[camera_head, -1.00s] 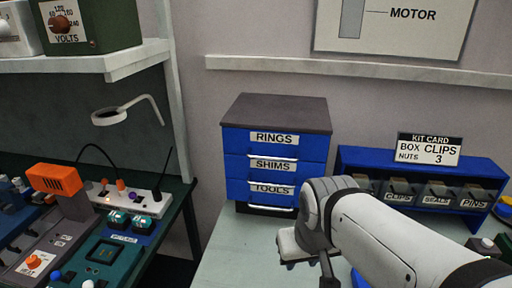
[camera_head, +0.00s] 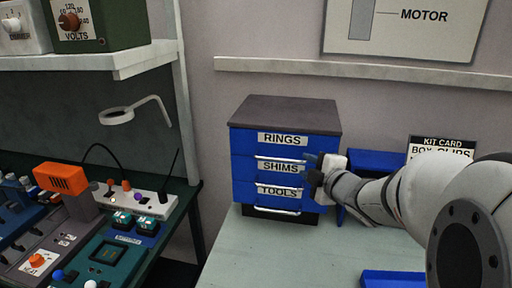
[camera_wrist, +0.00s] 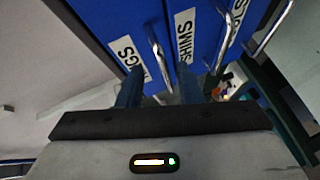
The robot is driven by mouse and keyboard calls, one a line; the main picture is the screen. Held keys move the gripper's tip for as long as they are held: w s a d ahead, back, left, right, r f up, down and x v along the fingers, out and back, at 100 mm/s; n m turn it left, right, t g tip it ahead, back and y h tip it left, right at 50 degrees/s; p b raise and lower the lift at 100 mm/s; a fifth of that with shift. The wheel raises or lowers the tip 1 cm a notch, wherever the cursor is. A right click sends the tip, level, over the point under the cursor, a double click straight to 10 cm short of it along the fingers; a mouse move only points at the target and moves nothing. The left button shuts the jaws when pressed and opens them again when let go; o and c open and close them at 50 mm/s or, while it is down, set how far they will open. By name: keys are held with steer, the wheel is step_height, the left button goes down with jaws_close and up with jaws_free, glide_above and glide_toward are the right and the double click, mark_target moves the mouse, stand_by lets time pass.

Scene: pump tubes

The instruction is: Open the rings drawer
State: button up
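A blue three-drawer cabinet with a dark top (camera_head: 285,112) stands on the table against the wall. Its top drawer, labelled RINGS (camera_head: 252,140), looks shut, with a silver bar handle (camera_head: 280,158) along its lower edge. My gripper (camera_head: 314,166) is at the right side of the cabinet front, level with that handle. In the wrist view its two dark blue fingers (camera_wrist: 158,88) are apart. The rings handle (camera_wrist: 158,52) shows between them in the picture; I cannot tell whether the fingers touch it. The SHIMS label (camera_wrist: 185,38) is beside it.
The shims (camera_head: 250,167) and tools (camera_head: 250,192) drawers below look shut. A blue bin rack (camera_head: 375,158) stands right of the cabinet, mostly behind my arm. A cluttered bench (camera_head: 60,230) is on the left.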

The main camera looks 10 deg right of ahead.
mark_target(282, 159)
steer(key=w+a+n+y, duration=0.1)
steer(key=w+a+n, duration=0.1)
steer(key=w, duration=0.1)
steer(key=w+a+f+n+y+p, duration=0.1)
steer(key=w+a+y, duration=0.1)
steer(key=w+a, duration=0.1)
steer(key=shift+a+f+n, duration=0.15)
steer(key=shift+a+n, duration=0.15)
steer(key=shift+n, duration=0.1)
jaws_close()
stand_by(0.4)
